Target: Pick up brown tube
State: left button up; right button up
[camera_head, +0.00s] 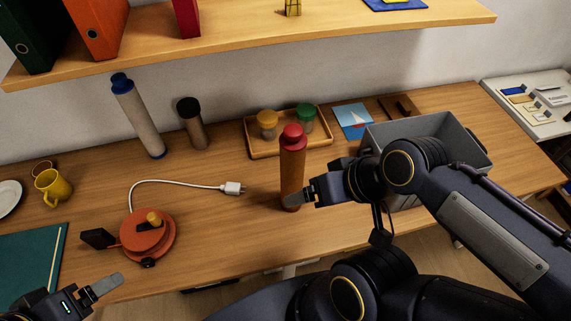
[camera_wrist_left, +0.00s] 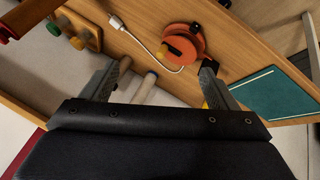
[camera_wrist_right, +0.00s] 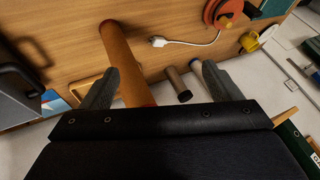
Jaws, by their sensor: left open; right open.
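An orange-brown tube with a red cap (camera_head: 292,165) stands upright on the desk, in front of the wooden tray. A duller brown tube with a black cap (camera_head: 195,128) stands farther back, left of it; it also shows in the right wrist view (camera_wrist_right: 178,84). My right gripper (camera_head: 303,197) is open beside the lower part of the red-capped tube. In the right wrist view this tube (camera_wrist_right: 126,62) shows between the fingers, nearer the left one; I cannot tell if they touch. My left gripper (camera_head: 106,287) is open and empty at the lower left, before the desk's front edge.
A pale tube with a blue cap (camera_head: 140,118) stands at the back left. The wooden tray (camera_head: 262,153) holds two jars. A grey bin (camera_head: 455,128) stands behind my right arm. An orange cable reel (camera_head: 150,240) lies front left. A shelf (camera_head: 250,40) hangs above.

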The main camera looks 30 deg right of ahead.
aim_at(292, 177)
jog(key=z, duration=1.6)
